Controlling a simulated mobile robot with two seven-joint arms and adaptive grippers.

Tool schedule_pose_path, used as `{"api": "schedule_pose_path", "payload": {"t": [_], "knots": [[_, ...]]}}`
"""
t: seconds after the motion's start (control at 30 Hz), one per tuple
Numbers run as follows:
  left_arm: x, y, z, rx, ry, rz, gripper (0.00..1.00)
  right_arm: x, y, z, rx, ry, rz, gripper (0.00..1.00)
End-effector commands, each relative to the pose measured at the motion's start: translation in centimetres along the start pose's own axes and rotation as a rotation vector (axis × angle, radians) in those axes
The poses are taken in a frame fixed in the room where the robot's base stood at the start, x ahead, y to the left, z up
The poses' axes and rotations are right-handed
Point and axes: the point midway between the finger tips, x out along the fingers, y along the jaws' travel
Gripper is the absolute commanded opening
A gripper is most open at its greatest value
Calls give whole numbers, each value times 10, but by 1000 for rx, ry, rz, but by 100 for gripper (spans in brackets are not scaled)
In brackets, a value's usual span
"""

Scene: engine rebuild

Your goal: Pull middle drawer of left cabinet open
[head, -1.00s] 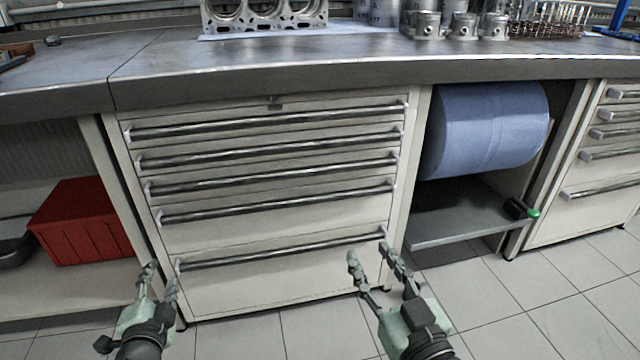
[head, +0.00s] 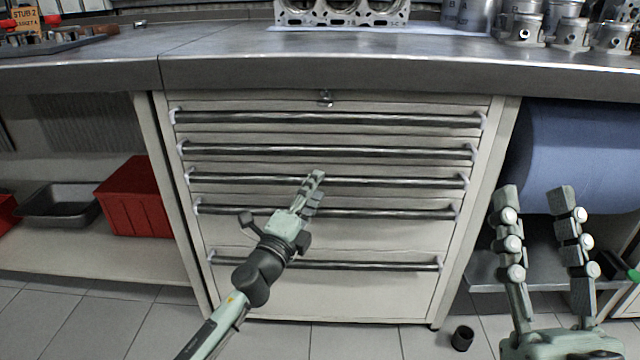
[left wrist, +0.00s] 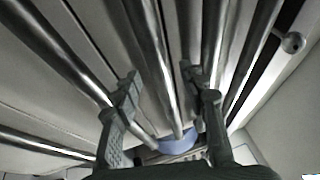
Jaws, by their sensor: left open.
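The cabinet (head: 420,233) under the bench has five stacked drawers with long bar handles, all appearing shut. The middle drawer's handle (head: 400,181) is the third bar from the top. In the left wrist view, a bar handle (left wrist: 153,60) runs between the two open fingers (left wrist: 164,97); nothing is clamped. Whether the fingertips reach past the bar is hard to tell. My right gripper (head: 534,202) is open and empty, right of the cabinet.
A red bin (head: 137,200) and a dark tray (head: 60,204) sit on the left shelf. A blue roll (head: 600,150) fills the right bay, behind my right gripper. The worktop edge (head: 330,75) overhangs the drawers. A small black cylinder (head: 462,338) stands on the floor.

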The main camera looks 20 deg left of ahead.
Motion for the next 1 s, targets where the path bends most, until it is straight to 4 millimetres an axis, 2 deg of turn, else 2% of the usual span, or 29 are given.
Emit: {"api": "schedule_pose_path", "payload": {"t": [0.07, 0.2, 0.47, 0.8, 1.0], "knots": [[10, -1, 0, 0, -1, -1, 43, 0, 0, 1, 1, -12, 0, 40], [19, 0, 0, -1, -1, 0, 43, 0, 0, 4, 1, -26, -1, 40], [20, 1, 0, -1, -1, 1, 43, 0, 0, 4, 1, -28, 0, 40], [20, 1, 0, -1, -1, 1, 2, 0, 0, 4, 1, -28, 0, 40], [20, 0, 0, -1, -1, 1, 0, 0, 0, 4, 1, -27, 0, 40]]}}
